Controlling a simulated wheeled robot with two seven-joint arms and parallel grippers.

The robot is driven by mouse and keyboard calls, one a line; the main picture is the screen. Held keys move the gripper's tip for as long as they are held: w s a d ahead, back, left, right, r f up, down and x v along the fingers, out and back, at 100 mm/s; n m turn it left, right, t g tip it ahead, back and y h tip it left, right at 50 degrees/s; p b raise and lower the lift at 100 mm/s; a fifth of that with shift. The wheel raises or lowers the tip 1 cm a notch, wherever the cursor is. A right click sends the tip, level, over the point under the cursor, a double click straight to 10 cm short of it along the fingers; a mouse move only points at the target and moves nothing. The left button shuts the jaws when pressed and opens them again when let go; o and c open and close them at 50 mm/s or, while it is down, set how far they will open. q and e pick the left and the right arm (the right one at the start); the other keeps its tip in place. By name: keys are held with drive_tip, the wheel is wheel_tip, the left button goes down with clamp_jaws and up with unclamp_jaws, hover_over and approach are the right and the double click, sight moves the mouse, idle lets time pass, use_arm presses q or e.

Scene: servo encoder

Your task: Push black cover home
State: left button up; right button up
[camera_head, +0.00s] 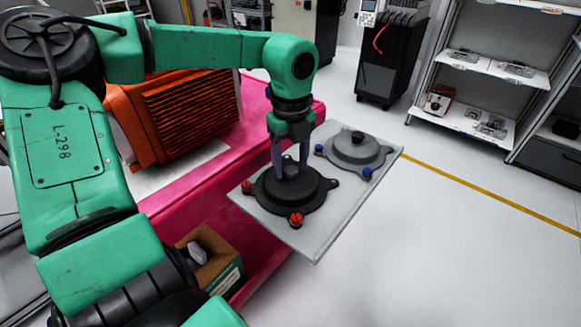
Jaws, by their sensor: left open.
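The black cover (285,196) is a round disc with a raised centre. It lies on a grey plate (318,239), with a red knob (295,219) at its front and another red knob (247,186) at its left. My left gripper (292,172) points down from above with its fingers at the raised centre of the cover. The fingers are open, one on either side of the centre; I cannot tell whether they touch it. Whether the cover sits fully down is also unclear. My right gripper is not in view.
A grey round cover (355,152) with blue knobs (367,174) lies on the plate's far right part. An orange ribbed unit (190,110) stands on the pink table (180,211). An open cardboard box (213,262) stands below. Floor right of the plate is clear.

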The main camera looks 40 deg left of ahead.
sight(291, 169)
use_arm(q)
clamp_jaws()
wheel_tip(291, 169, up, 7)
drive_tip(key=p, duration=0.5)
drive_tip(key=shift+r, duration=0.1)
